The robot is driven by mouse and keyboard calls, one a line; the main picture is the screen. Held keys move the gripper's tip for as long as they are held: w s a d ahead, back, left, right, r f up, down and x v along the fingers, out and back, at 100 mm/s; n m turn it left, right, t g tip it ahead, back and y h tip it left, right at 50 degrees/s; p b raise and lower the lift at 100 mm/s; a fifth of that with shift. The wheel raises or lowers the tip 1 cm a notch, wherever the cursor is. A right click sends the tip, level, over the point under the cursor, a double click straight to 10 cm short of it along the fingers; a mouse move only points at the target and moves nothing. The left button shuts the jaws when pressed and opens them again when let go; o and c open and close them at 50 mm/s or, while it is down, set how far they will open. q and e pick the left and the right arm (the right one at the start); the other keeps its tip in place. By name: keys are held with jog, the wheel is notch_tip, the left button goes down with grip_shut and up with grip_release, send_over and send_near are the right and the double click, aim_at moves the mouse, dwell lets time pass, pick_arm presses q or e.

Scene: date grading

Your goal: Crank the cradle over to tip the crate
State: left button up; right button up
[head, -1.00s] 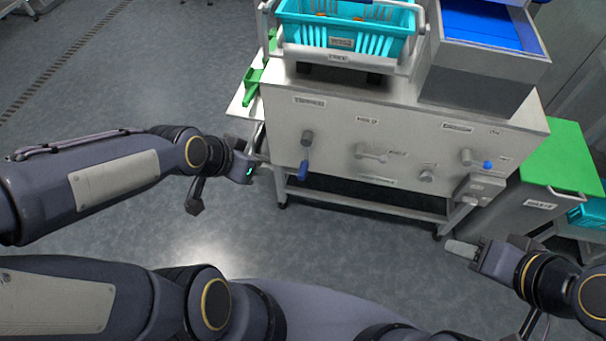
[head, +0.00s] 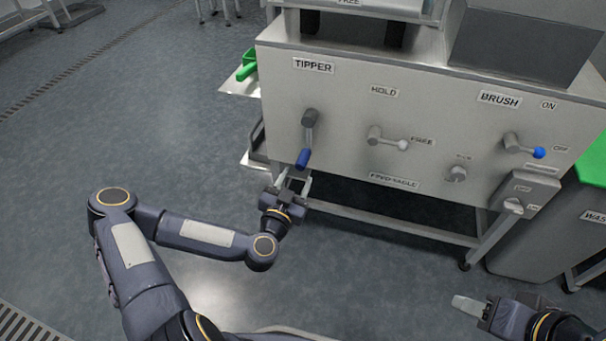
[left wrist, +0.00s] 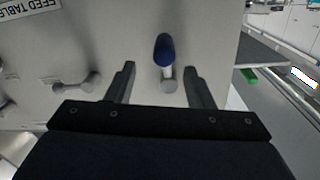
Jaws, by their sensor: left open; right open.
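The tipper crank (head: 308,138) sticks out of the machine's front panel under the TIPPER label, with its blue handle (head: 302,159) hanging down. My left gripper (head: 294,180) is open just below the blue handle. In the left wrist view the blue handle (left wrist: 163,50) shows between the two open fingers (left wrist: 158,85), not gripped. Only the base of the cradle (head: 350,12) shows at the top edge of the head view; the crate is out of frame. My right gripper (head: 470,305) is at the lower right, away from the panel.
Beside the crank are the HOLD lever (head: 390,140), a knob (head: 456,174) and the BRUSH lever (head: 525,146) with a blue ball. A green scoop-like piece (head: 246,66) lies on a side shelf at left. A waste bin (head: 560,230) stands at right. Floor at left is open.

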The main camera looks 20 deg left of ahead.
aim_at(303, 161)
pick_arm(q)
jog(key=shift+w+a+f, duration=0.15)
jog(key=shift+a+f, duration=0.05)
jog(key=shift+w+n, duration=0.3)
jog(key=shift+w, duration=0.1)
jog(key=w+b, duration=0.1)
jog(key=w, duration=0.4)
jog(key=shift+w+d+b, duration=0.1)
jog(key=shift+b, duration=0.25)
jog(key=shift+w+r, duration=0.1)
jog(key=shift+w, duration=0.65)
grip_shut()
